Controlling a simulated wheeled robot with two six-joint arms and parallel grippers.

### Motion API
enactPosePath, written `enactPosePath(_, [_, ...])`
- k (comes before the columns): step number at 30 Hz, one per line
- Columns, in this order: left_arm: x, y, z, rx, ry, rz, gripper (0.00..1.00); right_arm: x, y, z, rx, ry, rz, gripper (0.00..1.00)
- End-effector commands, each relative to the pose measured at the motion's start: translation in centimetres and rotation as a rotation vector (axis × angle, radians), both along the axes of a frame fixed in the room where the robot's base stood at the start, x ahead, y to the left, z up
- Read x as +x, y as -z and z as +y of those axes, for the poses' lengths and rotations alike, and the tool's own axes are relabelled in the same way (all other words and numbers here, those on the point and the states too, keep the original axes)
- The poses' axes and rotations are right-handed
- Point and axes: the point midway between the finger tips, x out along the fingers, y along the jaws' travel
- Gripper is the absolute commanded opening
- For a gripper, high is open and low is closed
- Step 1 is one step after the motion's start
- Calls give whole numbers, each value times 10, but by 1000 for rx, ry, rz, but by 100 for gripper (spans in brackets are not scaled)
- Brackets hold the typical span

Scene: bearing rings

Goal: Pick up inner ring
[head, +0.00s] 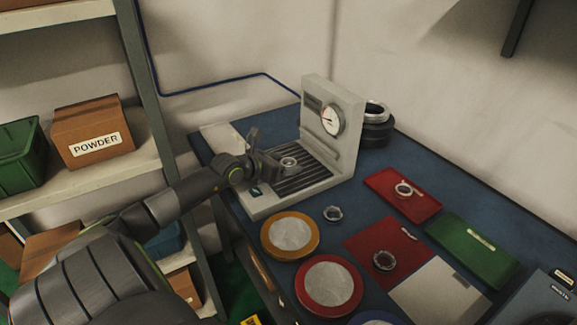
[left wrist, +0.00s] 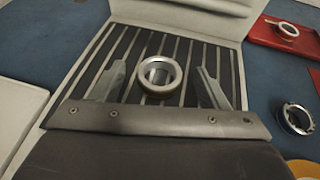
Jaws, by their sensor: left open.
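A small silver ring (head: 289,163) sits on the dark slotted plate of a grey gauge stand (head: 331,125). In the left wrist view the ring (left wrist: 160,76) lies between the two fingers of my left gripper (left wrist: 160,84), with a gap on each side. My left gripper (head: 262,152) is open and low over the plate. Other rings are a silver one on the red tray (head: 403,189), a dark one on the red mat (head: 384,261), and one on the blue bench (head: 332,213). I cannot tell from looks alone which is the inner ring. My right gripper is not in view.
An orange-rimmed dish (head: 269,246) and a red-rimmed dish (head: 306,296) stand at the bench front. A green tray (head: 472,248) lies at right. Dark stacked rings (head: 377,131) stand behind the gauge stand. A shelf with a powder box (head: 93,129) stands at left.

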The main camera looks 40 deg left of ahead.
Motion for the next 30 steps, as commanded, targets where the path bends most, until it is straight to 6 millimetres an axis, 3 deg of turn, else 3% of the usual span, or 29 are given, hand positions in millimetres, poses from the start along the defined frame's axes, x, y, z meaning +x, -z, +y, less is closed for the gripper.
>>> enactPosePath(8, [1,1,0,1,0,1,66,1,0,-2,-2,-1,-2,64])
enactPosePath(19, [1,0,0,1,0,1,18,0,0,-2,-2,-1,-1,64])
enactPosePath(26, [1,-1,0,1,0,0,18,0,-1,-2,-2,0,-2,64])
enactPosePath(30, [2,-17,0,5,3,-1,18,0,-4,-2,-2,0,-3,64])
